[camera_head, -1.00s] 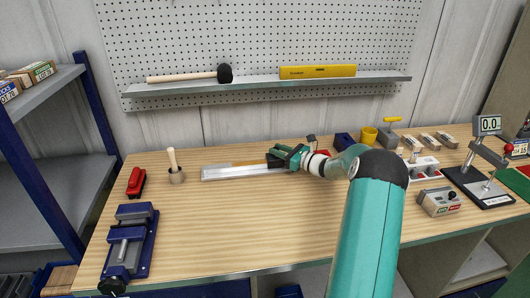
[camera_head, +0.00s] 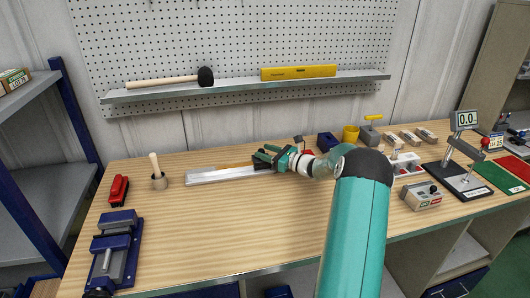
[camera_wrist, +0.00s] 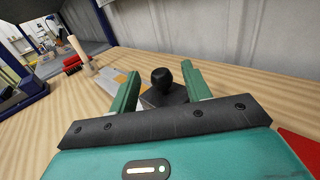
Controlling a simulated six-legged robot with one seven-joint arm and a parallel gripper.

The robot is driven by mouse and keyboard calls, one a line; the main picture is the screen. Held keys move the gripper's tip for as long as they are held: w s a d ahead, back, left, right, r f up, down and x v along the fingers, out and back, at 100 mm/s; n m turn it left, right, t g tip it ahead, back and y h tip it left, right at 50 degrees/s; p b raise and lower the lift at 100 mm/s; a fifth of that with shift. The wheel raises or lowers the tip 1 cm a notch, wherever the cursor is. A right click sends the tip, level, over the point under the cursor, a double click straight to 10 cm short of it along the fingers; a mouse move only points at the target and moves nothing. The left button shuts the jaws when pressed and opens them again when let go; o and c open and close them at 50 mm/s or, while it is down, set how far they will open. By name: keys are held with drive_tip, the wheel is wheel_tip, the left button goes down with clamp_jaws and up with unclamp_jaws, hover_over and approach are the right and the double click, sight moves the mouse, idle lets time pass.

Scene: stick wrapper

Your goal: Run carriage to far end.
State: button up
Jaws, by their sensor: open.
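A long silver rail (camera_head: 222,175) lies on the wooden bench, with its left end bare. The carriage (camera_wrist: 164,97) is a dark block with a round black knob (camera_wrist: 162,79); it shows in the wrist view near the right part of the rail. My gripper (camera_head: 262,157) is over the right part of the rail. In the wrist view its two green fingers (camera_wrist: 160,82) are spread, one on each side of the knob, with visible gaps. Contact with the carriage cannot be told. In the head view my gripper mostly hides the carriage.
A dark blue box (camera_head: 326,142) is right of my gripper. The bench front is clear.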

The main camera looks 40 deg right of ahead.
drive_tip(key=v, duration=1.3)
drive_tip(key=s+a+r+n+g, duration=0.1)
drive_tip(key=a+r+n+g, duration=0.3)
drive_tip(key=a, duration=0.6)
drive_tip(key=s+a+r+n+g+y, duration=0.1)
drive_tip(key=a+n+g, duration=0.3)
drive_tip(key=a, duration=0.6)
drive_tip(key=a+r+n+g, duration=0.25)
drive_tip(key=a+n, duration=0.35)
drive_tip(key=a, duration=0.4)
drive_tip(key=s+a+r+n+h, duration=0.1)
drive_tip(key=s+a+n+h, duration=0.1)
drive_tip(key=s+a+n, duration=0.2)
drive_tip(key=s+a+r+n+h, duration=0.2)
drive_tip(key=s+n, duration=0.5)
drive_tip(key=s, duration=0.4)
drive_tip(key=s+a+r+n+h, duration=0.1)
drive_tip(key=s+a+n+h, duration=0.2)
drive_tip(key=s+a+n, duration=0.3)
drive_tip(key=shift+s+a+r+n+h, duration=0.25)
drive_tip(key=shift+s+a+h, duration=0.2)
drive_tip(key=shift+s, duration=0.45)
